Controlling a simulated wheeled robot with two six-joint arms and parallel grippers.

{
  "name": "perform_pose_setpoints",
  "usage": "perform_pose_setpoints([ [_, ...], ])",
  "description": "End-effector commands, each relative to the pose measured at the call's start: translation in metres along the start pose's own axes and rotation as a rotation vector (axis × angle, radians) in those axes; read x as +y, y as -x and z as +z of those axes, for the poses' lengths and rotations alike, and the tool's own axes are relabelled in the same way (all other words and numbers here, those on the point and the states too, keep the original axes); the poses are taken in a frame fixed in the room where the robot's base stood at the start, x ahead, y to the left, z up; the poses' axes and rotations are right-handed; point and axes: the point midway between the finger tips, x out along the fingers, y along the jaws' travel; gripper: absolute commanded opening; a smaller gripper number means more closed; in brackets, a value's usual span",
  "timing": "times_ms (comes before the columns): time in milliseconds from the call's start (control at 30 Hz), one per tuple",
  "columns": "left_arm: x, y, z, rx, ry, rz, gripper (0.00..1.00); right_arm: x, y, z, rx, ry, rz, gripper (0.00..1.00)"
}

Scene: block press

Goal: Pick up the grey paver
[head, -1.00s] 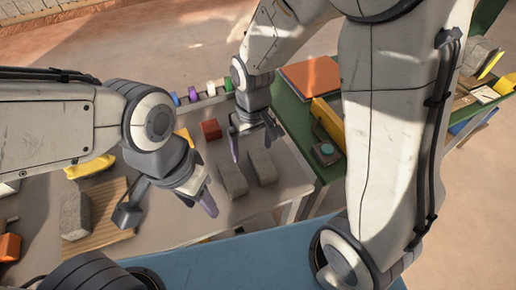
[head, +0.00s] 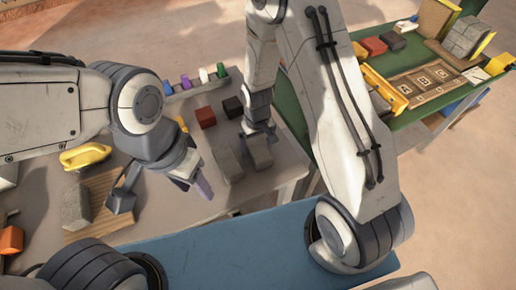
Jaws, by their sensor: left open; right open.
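Two grey blocks stand side by side on the pale table, a left one (head: 228,164) and a right one (head: 259,153). A third grey block (head: 75,207) sits on a wooden board (head: 104,222) at the left. I cannot tell which is the paver meant. My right gripper (head: 259,133) is open, pointing down at the right block's far end; whether it touches is unclear. My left gripper (head: 160,195) is open and empty, its fingers spread between the board and the left block.
A red block (head: 205,117) and a dark brown block (head: 233,106) lie behind the pair. Several coloured pegs stand in a rack (head: 197,89) at the back. A yellow-handled tool (head: 85,156) lies left. A green table (head: 406,60) holds more items at right.

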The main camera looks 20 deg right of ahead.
Motion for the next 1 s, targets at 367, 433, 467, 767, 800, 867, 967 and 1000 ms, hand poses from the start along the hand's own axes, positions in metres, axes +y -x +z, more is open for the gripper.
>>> perform_pose_setpoints([
  [367,0.000,0.002,0.000,0.000,0.000,0.000,0.50,0.000,-0.018,-0.001,0.001,-0.001,0.000,1.00],
  [433,0.000,0.002,0.000,0.000,0.000,0.000,0.50,0.000,-0.018,-0.001,0.001,-0.001,0.000,0.92],
  [467,0.000,0.002,0.000,0.000,0.000,0.000,0.50,0.000,-0.018,-0.001,0.001,-0.001,0.000,0.81],
  [767,0.000,0.002,0.000,0.000,0.000,0.000,0.50,0.000,-0.017,-0.001,0.003,-0.001,0.000,0.00],
  [800,0.000,0.002,0.000,0.000,0.000,0.000,0.50,0.000,-0.017,-0.001,0.003,-0.001,0.000,0.00],
  [867,0.000,0.002,0.000,0.000,0.000,0.000,0.50,0.000,-0.017,-0.001,0.003,-0.001,0.000,0.00],
  [967,0.000,0.002,0.000,0.000,0.000,0.000,0.50,0.000,-0.017,-0.001,0.003,-0.001,0.000,0.00],
  [1000,0.000,0.002,0.000,0.000,0.000,0.000,0.50,0.000,-0.017,-0.001,0.004,-0.001,0.000,0.00],
])
